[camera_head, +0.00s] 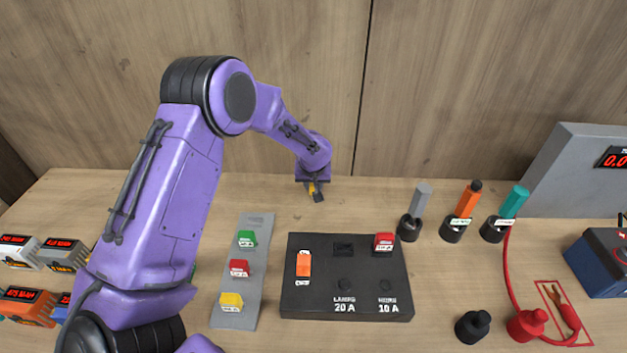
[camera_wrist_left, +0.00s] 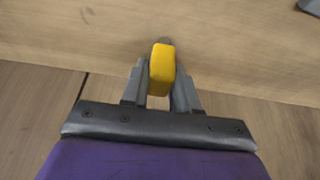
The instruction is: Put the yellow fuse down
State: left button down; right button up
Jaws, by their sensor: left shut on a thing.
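My left gripper (camera_head: 316,194) is at the back of the table, near the wooden wall and behind the black fuse panel (camera_head: 345,308). It is shut on a yellow fuse (camera_wrist_left: 162,68), which shows clearly between the fingers in the left wrist view. In the head view only a small yellow part of it shows at the fingers. Whether it touches the tabletop cannot be told. Another yellow fuse (camera_head: 231,301) stands at the near end of the grey strip (camera_head: 236,318). My right gripper is out of view.
A green fuse (camera_head: 247,238) and a red fuse (camera_head: 239,268) are on the strip. The panel bears an orange fuse (camera_head: 304,263) and a red fuse (camera_head: 384,242). Screwdriver-like tools in black holders (camera_head: 453,231) stand right. Bare wood lies around the gripper.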

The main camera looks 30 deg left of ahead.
pick_arm(q)
jog(key=shift+w+f, duration=0.25)
jog(key=c, duration=0.8)
grip_release()
jog(key=shift+d, duration=0.1)
jog(key=shift+c, duration=0.2)
jog(key=shift+s, duration=0.1)
jog(key=shift+r, duration=0.15)
jog(key=shift+r, duration=0.25)
jog(key=b+v, duration=0.1)
jog(key=v, duration=1)
jog(key=shift+r+b, duration=0.2)
jog(key=shift+b, duration=0.2)
